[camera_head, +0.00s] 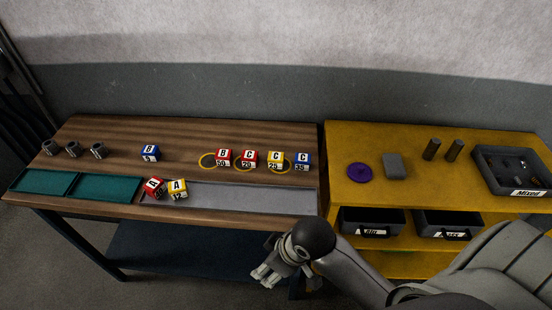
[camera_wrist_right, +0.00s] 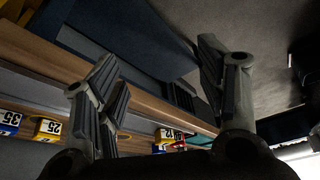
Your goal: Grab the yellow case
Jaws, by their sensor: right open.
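Two yellow cases stand on the wooden table. One yellow case (camera_head: 276,158), marked C, is in the back row at the right, between a red and a blue case. The other yellow case (camera_head: 177,188), marked A, sits near the front beside a tilted red case (camera_head: 155,187). My right gripper (camera_head: 268,276) is open and empty, in front of the table and below its top. In the right wrist view its fingers (camera_wrist_right: 165,95) are spread, with the table edge beyond. A yellow case (camera_wrist_right: 47,129) shows there at the left. My left gripper is not in view.
Red cases (camera_head: 223,158) (camera_head: 249,158) and blue cases (camera_head: 303,161) (camera_head: 150,153) stand on the table. A grey tray (camera_head: 240,198) and teal trays (camera_head: 105,188) lie along the front. A yellow bench (camera_head: 350,145) with a purple disc (camera_head: 360,172) adjoins at right.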

